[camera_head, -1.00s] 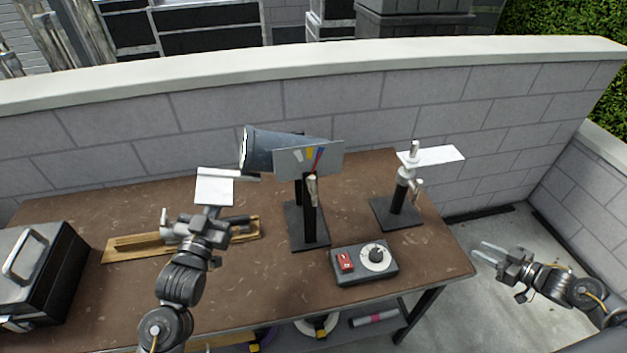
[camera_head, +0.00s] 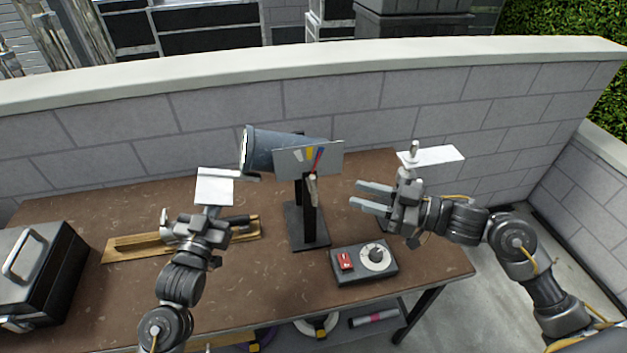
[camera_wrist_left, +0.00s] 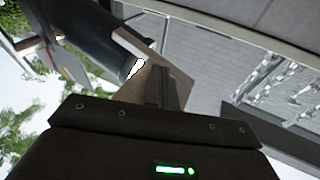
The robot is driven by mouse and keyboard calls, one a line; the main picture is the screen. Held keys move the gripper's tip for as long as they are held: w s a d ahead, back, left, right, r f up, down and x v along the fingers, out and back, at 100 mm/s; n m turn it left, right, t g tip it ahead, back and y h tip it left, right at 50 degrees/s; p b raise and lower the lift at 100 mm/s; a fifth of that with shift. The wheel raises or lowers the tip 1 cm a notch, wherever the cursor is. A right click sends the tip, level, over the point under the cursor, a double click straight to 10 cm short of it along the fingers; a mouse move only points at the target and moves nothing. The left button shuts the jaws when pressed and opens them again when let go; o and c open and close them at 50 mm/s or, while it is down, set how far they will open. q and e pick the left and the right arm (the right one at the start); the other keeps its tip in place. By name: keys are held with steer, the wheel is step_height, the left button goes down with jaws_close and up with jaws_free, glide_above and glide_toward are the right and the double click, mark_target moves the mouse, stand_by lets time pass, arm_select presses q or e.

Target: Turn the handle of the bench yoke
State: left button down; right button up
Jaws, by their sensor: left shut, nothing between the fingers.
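The bench yoke appears to be the black stand (camera_head: 309,215) in the middle of the bench, carrying a grey lamp (camera_head: 272,150). A grey plate (camera_head: 292,160) with yellow, blue and red marks is on its front. A small pale handle (camera_head: 313,188) sticks up below the plate. My right gripper (camera_head: 359,195) is open and empty, its fingers pointing left towards the handle, with a gap between. My left gripper (camera_head: 212,211) is shut and empty, left of the yoke, beside a white plate (camera_head: 214,188). Its shut fingers show in the left wrist view (camera_wrist_left: 158,88).
A second stand with a white flag (camera_head: 437,156) is mostly hidden behind my right gripper. A control box (camera_head: 364,263) with a red switch and dial sits in front. A wooden board (camera_head: 130,249) and black case (camera_head: 45,270) are at left. A block wall stands behind.

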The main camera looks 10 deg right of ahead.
mark_target(313, 181)
steer(key=x, duration=1.1)
steer(key=shift+w+a, duration=0.25)
jaws_close()
